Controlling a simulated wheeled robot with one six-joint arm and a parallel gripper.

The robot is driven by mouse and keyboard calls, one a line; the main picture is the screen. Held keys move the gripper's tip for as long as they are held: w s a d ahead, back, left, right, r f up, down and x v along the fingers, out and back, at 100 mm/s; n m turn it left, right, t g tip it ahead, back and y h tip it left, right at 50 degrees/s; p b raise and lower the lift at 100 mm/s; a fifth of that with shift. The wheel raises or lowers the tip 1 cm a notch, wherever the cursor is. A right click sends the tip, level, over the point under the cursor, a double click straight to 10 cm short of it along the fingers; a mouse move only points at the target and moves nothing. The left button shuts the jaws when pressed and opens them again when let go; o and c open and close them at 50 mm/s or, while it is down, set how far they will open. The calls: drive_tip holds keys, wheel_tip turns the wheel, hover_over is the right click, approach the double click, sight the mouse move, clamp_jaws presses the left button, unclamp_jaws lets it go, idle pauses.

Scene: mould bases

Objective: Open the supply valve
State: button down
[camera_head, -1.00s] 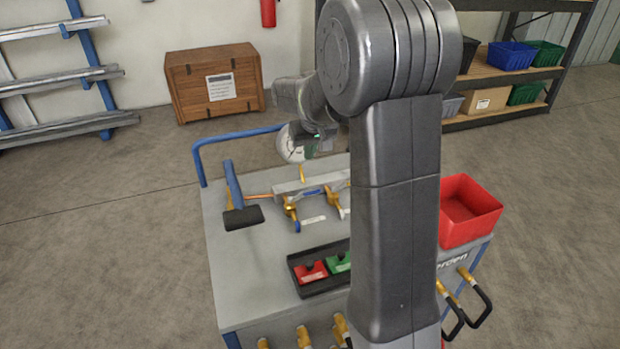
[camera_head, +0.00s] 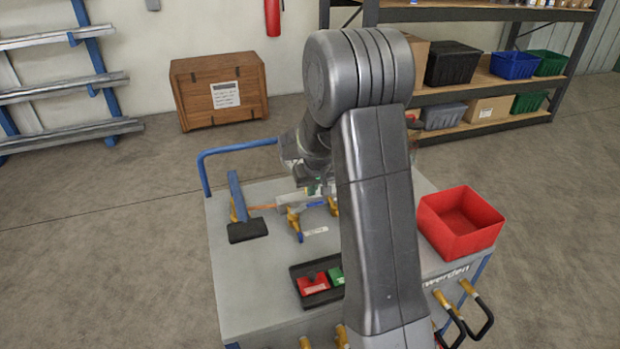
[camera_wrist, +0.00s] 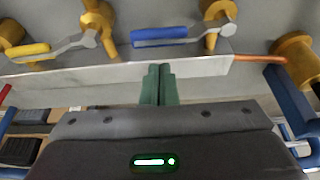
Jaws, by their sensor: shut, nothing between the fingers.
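A grey manifold bar (camera_wrist: 110,76) with brass valves lies on the cart. In the wrist view, one brass valve (camera_wrist: 218,12) has a blue lever (camera_wrist: 160,36), lying roughly along the bar. Another brass valve (camera_wrist: 98,22) has a yellow lever (camera_wrist: 28,50), slightly tilted to the bar. My gripper (camera_wrist: 158,72) is shut and empty, its green fingertips over the bar, beside the blue lever and apart from it. In the head view, a brass valve (camera_head: 294,217) stands by a white label (camera_head: 315,231). My arm hides the bar's right part. I cannot tell which valve is the supply valve.
A hammer (camera_head: 247,231) lies left of the bar on the cart top (camera_head: 240,290). A copper pipe (camera_wrist: 260,58) leaves the bar. A black tray (camera_head: 305,271) holds red and green blocks. A red bin (camera_head: 460,222) stands at the right. A blue rail (camera_head: 235,147) edges the back.

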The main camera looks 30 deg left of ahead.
drive_tip(key=shift+s+d, duration=0.5)
drive_tip(key=shift+d, duration=0.15)
